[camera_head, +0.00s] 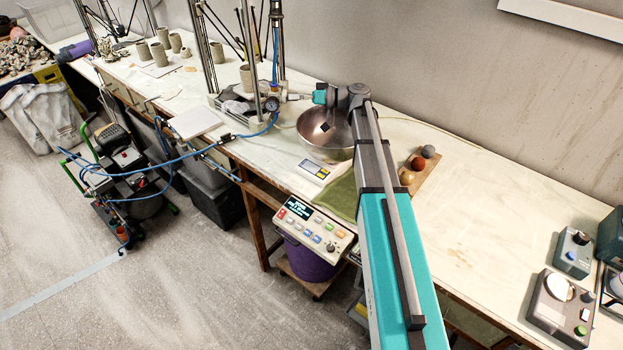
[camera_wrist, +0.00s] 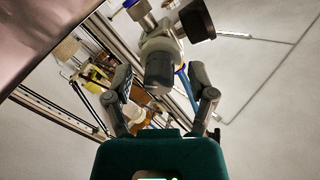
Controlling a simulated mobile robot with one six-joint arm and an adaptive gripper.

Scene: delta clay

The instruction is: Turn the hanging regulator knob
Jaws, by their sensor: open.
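The regulator (camera_wrist: 160,42) hangs in the wrist view, with a dark grey cylindrical knob (camera_wrist: 159,70) facing me. A black round gauge (camera_wrist: 197,18) sticks out at its upper right. My gripper (camera_wrist: 158,84) is open, with one finger on each side of the knob. Gaps show between the fingers and the knob, and it is not gripped. In the head view the pressure gauge (camera_head: 271,104) hangs by the metal frame, and my gripper (camera_head: 294,97) is just right of it. The knob is too small to make out there.
A blue hose (camera_head: 200,152) runs from the regulator towards the compressor (camera_head: 126,158) on the floor. A metal bowl (camera_head: 312,146) stands below my wrist. The metal frame post (camera_head: 252,60) is close by.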

